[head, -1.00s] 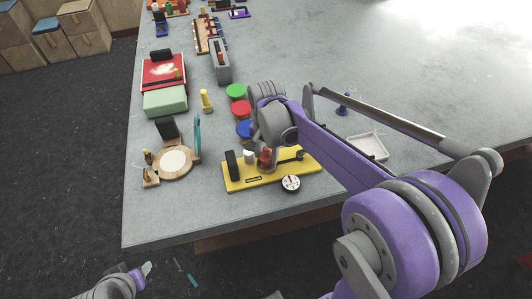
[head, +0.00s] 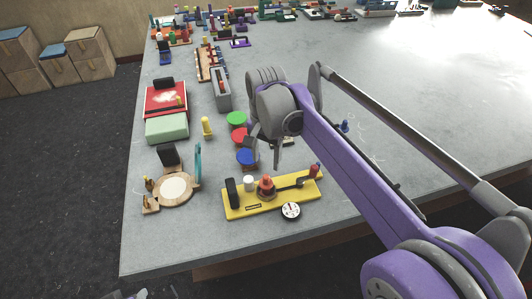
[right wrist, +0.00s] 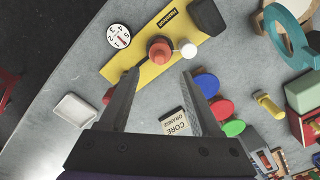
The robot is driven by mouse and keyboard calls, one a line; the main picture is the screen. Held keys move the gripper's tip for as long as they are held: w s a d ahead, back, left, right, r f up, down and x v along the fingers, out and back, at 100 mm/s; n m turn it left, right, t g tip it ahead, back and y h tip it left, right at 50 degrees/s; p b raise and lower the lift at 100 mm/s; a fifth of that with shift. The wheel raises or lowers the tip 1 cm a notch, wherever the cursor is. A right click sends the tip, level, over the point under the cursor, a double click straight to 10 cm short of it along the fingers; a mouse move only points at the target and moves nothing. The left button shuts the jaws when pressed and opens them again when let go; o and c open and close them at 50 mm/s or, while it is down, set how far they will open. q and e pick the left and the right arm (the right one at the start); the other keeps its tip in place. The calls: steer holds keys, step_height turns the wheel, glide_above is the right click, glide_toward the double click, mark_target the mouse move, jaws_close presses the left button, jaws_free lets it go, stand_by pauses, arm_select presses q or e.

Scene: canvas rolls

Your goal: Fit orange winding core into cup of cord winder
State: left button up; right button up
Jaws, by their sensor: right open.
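The cord winder is a yellow board (head: 240,211) near the table's front edge, with a black post, a white peg (head: 248,183) and a dark lever with a red-topped handle. An orange-red piece (head: 266,184), seemingly the winding core, stands upright on the board; it also shows in the right wrist view (right wrist: 160,50). I cannot tell whether it sits in a cup. My right gripper (head: 264,153) is open and empty, fingers down, above and just behind the board. In its wrist view the orange piece lies beyond the fingertips, between their lines.
A card reading "CORE ORANGE" (right wrist: 175,122) and a white tray (right wrist: 74,109) lie nearby. A round wooden stand (head: 173,189) is left.

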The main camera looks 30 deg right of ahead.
steer(key=shift+r, duration=0.5)
steer(key=shift+s+a, duration=0.1)
steer(key=shift+s, duration=0.05)
steer(key=s+a+f+n+t, duration=0.3)
steer(key=s+f+n, duration=0.2)
steer(key=s+n, duration=0.1)
steer(key=s+a+f+n+t, duration=0.2)
steer(key=s+a+f+n, duration=0.1)
steer(key=s+f+n, duration=0.2)
steer(key=s+f, duration=0.1)
steer(key=s, duration=0.1)
steer(key=shift+s+a+f+n+t, duration=0.25)
steer(key=shift+s+f+n+t, duration=0.05)
steer(key=shift+s+n+t, duration=0.1)
